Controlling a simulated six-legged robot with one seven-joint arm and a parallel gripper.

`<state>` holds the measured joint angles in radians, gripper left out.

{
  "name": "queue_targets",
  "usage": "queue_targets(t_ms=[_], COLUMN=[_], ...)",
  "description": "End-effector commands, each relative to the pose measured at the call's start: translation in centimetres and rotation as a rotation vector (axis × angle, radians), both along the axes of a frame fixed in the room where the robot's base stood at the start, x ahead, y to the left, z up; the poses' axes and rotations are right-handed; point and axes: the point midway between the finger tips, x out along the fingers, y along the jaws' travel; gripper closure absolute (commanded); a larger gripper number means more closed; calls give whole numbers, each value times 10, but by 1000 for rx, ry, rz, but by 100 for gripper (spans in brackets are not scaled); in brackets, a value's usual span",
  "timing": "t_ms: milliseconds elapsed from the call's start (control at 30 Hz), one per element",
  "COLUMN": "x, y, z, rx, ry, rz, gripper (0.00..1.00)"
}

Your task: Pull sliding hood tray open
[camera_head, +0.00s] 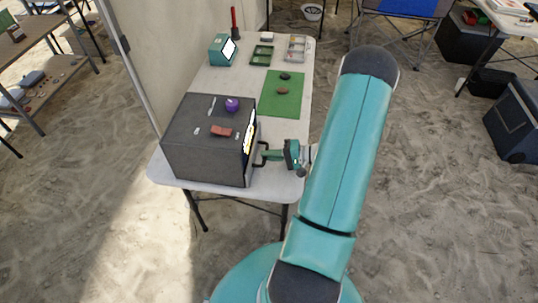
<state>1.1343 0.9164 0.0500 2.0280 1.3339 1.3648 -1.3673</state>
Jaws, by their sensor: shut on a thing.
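The hood (205,155) is a dark grey box at the near end of a white table, with a bright label or panel on its right side. A black handle (259,158) sticks out from its right side, low down. My gripper (267,155) is at the handle, shut on it, reaching in from the right. The tray itself is hard to make out; no gap at the hood's side is clear at this size. My teal arm covers the area to the right of the table.
On the hood lie a purple object (232,104) and a reddish block (221,132). Behind are a green mat (283,105) with two dark stones, a teal device (221,50) and small trays (262,54). A tent pole (138,75) stands left. Sandy floor lies right.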

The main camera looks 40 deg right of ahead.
Motion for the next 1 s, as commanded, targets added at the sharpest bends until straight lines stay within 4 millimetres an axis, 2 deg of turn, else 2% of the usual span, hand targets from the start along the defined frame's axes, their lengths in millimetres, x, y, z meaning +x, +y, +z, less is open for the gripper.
queue_targets(t_ms=[167,400,500,633,900,933,1000], x=[-29,-82,-96,-103,-103,-103,-103], y=[-25,-66,-76,-81,-81,-81,-81], z=[0,0,0,0,0,0,0], rx=[-4,-4,-4,-3,-3,-3,-2], ry=[-1,1,-1,0,0,0,0], rz=[-6,-7,-4,-4,-3,-4,-3], gripper=[100,100,100,100,100,84,70])
